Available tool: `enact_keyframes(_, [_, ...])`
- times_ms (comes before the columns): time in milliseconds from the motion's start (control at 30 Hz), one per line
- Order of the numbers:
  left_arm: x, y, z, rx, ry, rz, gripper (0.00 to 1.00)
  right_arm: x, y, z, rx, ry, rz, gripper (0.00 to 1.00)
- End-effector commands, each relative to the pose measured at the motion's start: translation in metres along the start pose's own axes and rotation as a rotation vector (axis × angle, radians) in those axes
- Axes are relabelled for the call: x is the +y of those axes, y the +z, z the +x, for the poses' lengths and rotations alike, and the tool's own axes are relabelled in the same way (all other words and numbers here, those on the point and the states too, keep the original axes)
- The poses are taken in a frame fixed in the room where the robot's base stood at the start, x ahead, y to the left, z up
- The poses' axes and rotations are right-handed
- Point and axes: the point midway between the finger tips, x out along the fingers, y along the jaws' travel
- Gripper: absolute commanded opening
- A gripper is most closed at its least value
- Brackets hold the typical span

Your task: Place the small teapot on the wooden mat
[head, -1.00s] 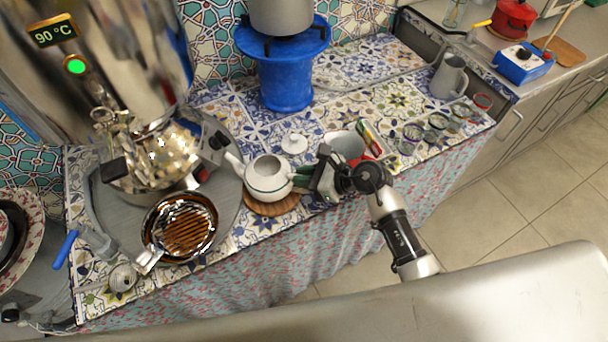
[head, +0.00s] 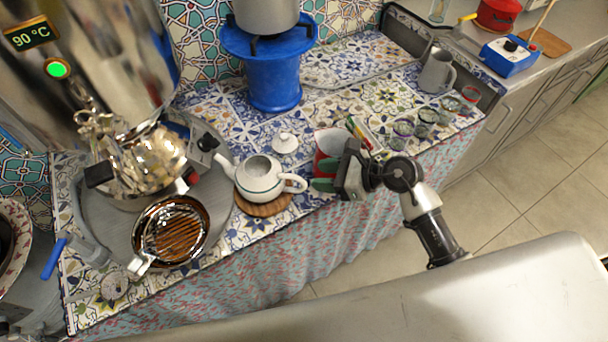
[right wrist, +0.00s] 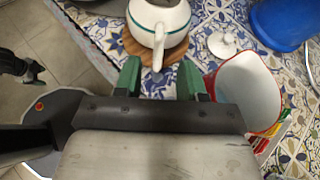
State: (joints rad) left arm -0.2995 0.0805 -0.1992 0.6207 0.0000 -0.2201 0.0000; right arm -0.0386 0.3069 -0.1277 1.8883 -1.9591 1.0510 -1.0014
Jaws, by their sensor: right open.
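The small teapot (head: 261,180) is white with a dark green band, and its lid is off. It stands upright on the round wooden mat (head: 266,208), spout to the left and handle to the right. My right gripper (head: 320,176) is open and empty, just right of the handle and apart from it. In the right wrist view the teapot (right wrist: 158,22) and mat (right wrist: 128,40) are ahead of the two green fingers (right wrist: 160,78), with the handle in front of the gap. A dark part at that view's left edge may be my left gripper (right wrist: 30,70); its jaws are unclear.
The white lid (head: 285,143) lies behind the teapot. A red-and-white container (head: 328,145) stands close behind my right gripper. The samovar (head: 110,60) and a round strainer pan (head: 171,232) are at left. Small glasses (head: 402,133) and a grey jug (head: 436,72) are at right.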

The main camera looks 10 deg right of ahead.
Motion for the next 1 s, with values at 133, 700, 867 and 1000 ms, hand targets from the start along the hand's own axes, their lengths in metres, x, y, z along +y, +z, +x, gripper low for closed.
enact_keyframes(133, [0.0,0.0,0.006,0.0,0.0,0.0,0.63,0.0,-0.002,-0.026,0.003,-0.001,-0.002,0.4])
enact_keyframes(700, [0.0,0.001,0.007,0.0,0.0,0.001,0.63,0.0,0.001,-0.045,0.0,0.002,0.0,0.4])
enact_keyframes(867, [0.001,0.001,0.007,0.0,0.001,0.001,0.63,0.0,0.001,-0.044,-0.001,0.001,0.0,0.4])
enact_keyframes(1000, [0.001,0.001,0.007,0.0,0.001,0.001,0.63,0.002,0.009,-0.044,-0.059,-0.014,0.038,0.4])
